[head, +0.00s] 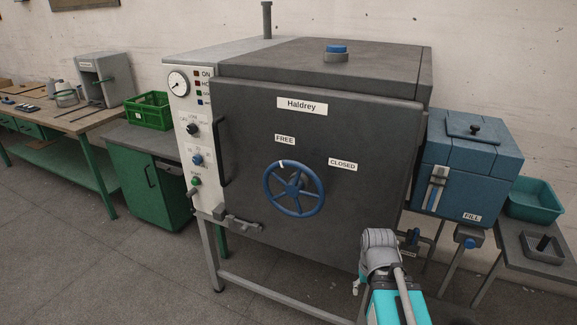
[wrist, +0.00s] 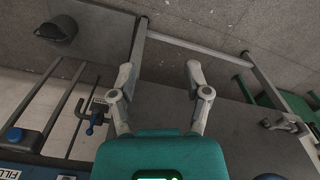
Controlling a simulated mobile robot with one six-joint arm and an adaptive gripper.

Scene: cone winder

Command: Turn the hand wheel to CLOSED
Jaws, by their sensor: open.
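The blue spoked hand wheel (head: 293,187) is mounted on the dark front door (head: 250,130) of the Haldrey machine. A white mark shows on its upper rim, on the side of the FREE label (head: 285,140). The CLOSED label (head: 342,164) is at the wheel's upper right. The wheel is not clearly seen in that view.
A door handle (head: 224,150) and a latch (head: 236,221) are at the door's left. A blue box (head: 466,170) labelled FILL stands to the right, with a teal bin (head: 535,199) beside it. A green crate (head: 149,110) and a workbench are at left. Floor in front is clear.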

